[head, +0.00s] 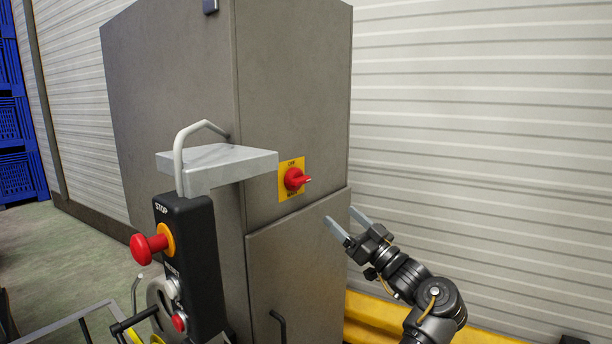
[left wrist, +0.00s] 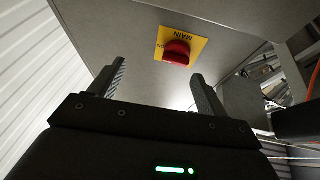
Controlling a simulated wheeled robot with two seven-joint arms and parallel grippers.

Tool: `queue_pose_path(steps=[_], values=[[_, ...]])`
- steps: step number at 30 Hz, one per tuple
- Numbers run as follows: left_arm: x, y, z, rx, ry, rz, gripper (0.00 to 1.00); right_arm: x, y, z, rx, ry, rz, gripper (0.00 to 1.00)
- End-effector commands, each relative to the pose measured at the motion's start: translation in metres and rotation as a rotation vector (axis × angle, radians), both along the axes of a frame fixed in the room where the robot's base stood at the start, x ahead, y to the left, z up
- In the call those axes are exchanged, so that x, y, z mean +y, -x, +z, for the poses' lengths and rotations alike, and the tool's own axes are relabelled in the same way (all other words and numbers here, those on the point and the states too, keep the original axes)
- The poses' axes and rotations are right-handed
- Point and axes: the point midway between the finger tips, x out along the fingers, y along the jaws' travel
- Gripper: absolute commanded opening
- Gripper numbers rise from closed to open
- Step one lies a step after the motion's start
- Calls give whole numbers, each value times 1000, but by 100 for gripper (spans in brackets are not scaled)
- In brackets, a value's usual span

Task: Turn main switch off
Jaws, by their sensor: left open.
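The main switch is a red rotary knob (head: 294,179) on a yellow plate (head: 291,192) on the front of the grey cabinet. Its handle points right, about level; "OFF" shows at the plate's top. My left gripper (head: 340,216) is open and empty, below and to the right of the switch and apart from it. In the left wrist view the red knob (left wrist: 177,51) shows beyond the gap between the open fingers (left wrist: 160,68). The plate's word "MAIN" (left wrist: 181,37) appears upside down there. My right gripper is in neither view.
The grey cabinet (head: 290,60) fills the middle. A grey bracket (head: 225,163) and a black control box (head: 190,250) with a red stop button (head: 143,249) stand left of the switch. A yellow rail (head: 375,310) runs low at right.

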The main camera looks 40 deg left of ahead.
Motion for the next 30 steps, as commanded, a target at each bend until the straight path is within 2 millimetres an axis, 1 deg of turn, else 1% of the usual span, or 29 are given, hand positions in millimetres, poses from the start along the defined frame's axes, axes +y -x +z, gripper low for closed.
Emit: queue_pose_path(steps=[1, 3, 6, 11, 14, 24, 30], values=[[0, 10, 20, -26, 16, 40, 76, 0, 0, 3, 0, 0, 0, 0], [0, 20, 33, -45, 31, 79, 76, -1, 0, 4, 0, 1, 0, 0], [0, 26, 39, -53, 41, 104, 76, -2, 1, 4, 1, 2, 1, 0], [4, 27, 42, -54, 41, 107, 76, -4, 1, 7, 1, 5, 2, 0], [15, 27, 49, -54, 39, 107, 76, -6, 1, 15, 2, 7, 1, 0], [72, 29, 74, -53, 37, 105, 76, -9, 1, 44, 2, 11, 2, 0], [93, 29, 80, -53, 39, 103, 76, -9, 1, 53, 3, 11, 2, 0]])
